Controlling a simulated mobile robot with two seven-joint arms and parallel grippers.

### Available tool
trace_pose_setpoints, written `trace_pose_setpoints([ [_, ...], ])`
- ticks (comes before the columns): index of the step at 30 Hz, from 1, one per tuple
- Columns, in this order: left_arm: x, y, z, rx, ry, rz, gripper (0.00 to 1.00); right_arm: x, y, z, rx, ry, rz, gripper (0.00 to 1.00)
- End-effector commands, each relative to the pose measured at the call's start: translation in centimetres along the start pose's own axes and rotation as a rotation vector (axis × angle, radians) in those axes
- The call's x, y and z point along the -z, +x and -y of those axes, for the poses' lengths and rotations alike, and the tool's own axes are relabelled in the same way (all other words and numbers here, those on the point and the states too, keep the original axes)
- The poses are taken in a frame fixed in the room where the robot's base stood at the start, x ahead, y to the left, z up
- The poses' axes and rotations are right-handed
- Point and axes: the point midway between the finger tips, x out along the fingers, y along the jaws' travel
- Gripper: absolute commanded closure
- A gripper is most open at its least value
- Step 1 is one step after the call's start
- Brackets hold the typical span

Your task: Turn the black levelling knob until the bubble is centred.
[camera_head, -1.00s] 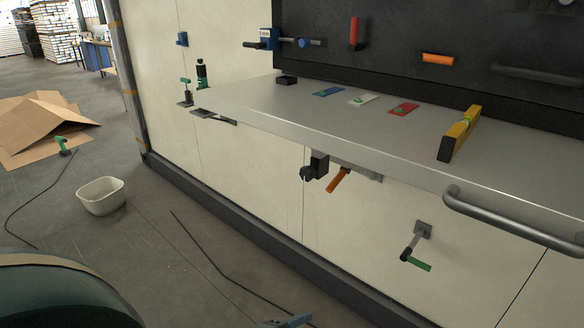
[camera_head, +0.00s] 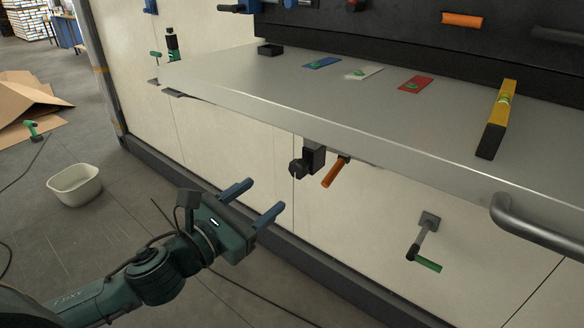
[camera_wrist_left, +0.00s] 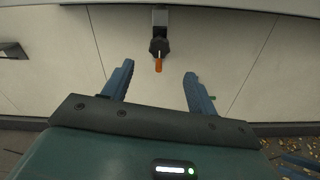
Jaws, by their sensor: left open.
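The black levelling knob (camera_head: 297,169) sits on a black bracket under the front edge of the grey shelf (camera_head: 225,84). It also shows in the left wrist view (camera_wrist_left: 158,46), ahead of and between the fingers. A yellow spirit level (camera_head: 498,119) with a green vial lies on the shelf at the right; the bubble is too small to read. My left gripper (camera_head: 261,200) is open and empty, below and to the left of the knob, apart from it. Its two blue fingers also show in the left wrist view (camera_wrist_left: 158,82). My right gripper is not in view.
An orange handle (camera_head: 335,172) hangs just right of the knob. A green-handled crank (camera_head: 428,262) is on the wall lower right, and a grey rail (camera_head: 540,225) runs along the shelf front. Blue, white and red plates lie on the shelf. A white tub (camera_head: 75,185) stands on the floor.

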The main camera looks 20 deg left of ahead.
Motion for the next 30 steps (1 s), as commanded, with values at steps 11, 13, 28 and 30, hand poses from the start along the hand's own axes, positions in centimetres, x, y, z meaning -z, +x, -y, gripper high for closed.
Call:
trace_pose_setpoints([
  [11, -0.3, 7.0, -0.1, -0.002, -0.006, 0.002, 0.42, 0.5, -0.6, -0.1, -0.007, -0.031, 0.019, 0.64],
  [13, -0.2, 8.2, 0.0, -0.001, -0.004, 0.002, 0.42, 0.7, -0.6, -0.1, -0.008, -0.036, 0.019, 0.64],
  [28, 0.0, 10.9, 0.1, 0.001, -0.004, -0.001, 0.42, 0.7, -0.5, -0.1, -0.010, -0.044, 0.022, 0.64],
  [30, 0.0, 10.9, 0.1, 0.001, -0.004, -0.001, 0.42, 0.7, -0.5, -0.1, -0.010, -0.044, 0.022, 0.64],
])
